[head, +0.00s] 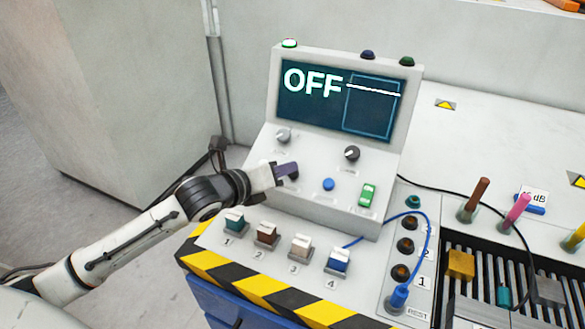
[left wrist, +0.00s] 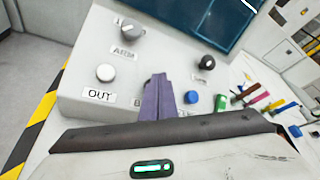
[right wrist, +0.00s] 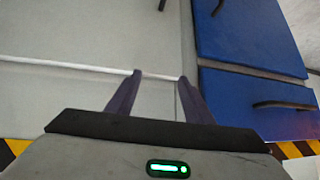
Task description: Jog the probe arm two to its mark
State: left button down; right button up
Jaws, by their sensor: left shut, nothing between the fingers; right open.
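The console (head: 270,180) has a sloped panel below a screen (head: 338,97) reading OFF, with a white line in a box. A grey knob (head: 283,136) sits upper left on the panel; in the left wrist view this knob (left wrist: 131,32) has a partly readable label, seemingly ARM. A white button (left wrist: 105,73) is labelled OUT. My left gripper (head: 287,170) is shut and empty over the panel's lower left; its purple fingers (left wrist: 157,97) partly hide a label. My right gripper (right wrist: 156,90) is open and empty. The probe arm itself is not identifiable.
A black knob (head: 352,153), a blue button (head: 328,184) and a green switch (head: 367,194) share the panel. Several numbered switches line the front ledge (head: 222,255). A blue cable (head: 428,245) loops at right. Blue drawers (right wrist: 245,40) and a white rod (right wrist: 70,65) lie before my right gripper.

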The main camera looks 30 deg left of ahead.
pick_arm(q)
jog(key=shift+s+r, duration=0.2)
jog(key=shift+r, duration=0.2)
jog(key=r+p, duration=0.1)
jog(key=p, duration=0.1)
jog(key=s+r+p, duration=0.1)
jog(key=r, duration=0.1)
jog(key=s+r+p, duration=0.1)
jog(key=p, duration=0.1)
jog(key=shift+d+r+p, duration=0.1)
jog(key=shift+r+p, duration=0.2)
jog(key=shift+p, duration=0.05)
jog(key=shift+f, duration=0.1)
dwell(1.4)
